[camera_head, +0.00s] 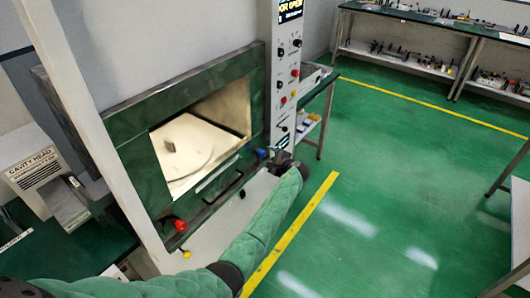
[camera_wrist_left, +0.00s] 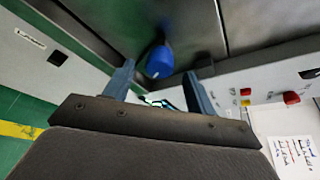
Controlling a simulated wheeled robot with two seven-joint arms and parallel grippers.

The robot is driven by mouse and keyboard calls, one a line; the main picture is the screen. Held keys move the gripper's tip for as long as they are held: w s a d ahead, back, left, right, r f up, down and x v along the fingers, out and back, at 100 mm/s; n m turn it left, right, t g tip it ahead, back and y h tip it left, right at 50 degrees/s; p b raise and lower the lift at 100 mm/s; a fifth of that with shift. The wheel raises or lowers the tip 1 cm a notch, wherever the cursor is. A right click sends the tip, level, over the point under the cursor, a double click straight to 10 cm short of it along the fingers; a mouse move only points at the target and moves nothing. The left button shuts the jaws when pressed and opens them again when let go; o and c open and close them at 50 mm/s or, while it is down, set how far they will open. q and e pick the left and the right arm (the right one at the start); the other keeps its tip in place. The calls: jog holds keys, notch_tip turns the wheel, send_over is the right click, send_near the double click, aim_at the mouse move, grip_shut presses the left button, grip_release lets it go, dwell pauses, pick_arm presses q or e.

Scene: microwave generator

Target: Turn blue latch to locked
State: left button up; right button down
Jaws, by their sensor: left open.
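The blue latch (camera_wrist_left: 160,62) is a rounded blue knob on the dark metal front of the microwave generator. In the left wrist view it appears between the fingers of my left gripper (camera_wrist_left: 159,72), near their tips. The fingers are apart, and I cannot tell whether they touch it. In the head view a small blue spot of the latch (camera_head: 262,154) shows at the lower right corner of the cavity frame, beside my left gripper (camera_head: 279,157). My green-sleeved left arm reaches there from below. My right gripper is out of view.
The generator's cavity (camera_head: 190,148) stands open, with a pale round plate inside. Right of it is a white control panel (camera_head: 283,75) with knobs and a display. A red knob (camera_head: 180,225) sits at the lower left. Green floor is clear to the right.

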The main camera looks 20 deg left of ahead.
aim_at(264, 155)
pick_arm(q)
jog(key=shift+p+x, duration=0.6)
jog(key=shift+x, duration=1.55)
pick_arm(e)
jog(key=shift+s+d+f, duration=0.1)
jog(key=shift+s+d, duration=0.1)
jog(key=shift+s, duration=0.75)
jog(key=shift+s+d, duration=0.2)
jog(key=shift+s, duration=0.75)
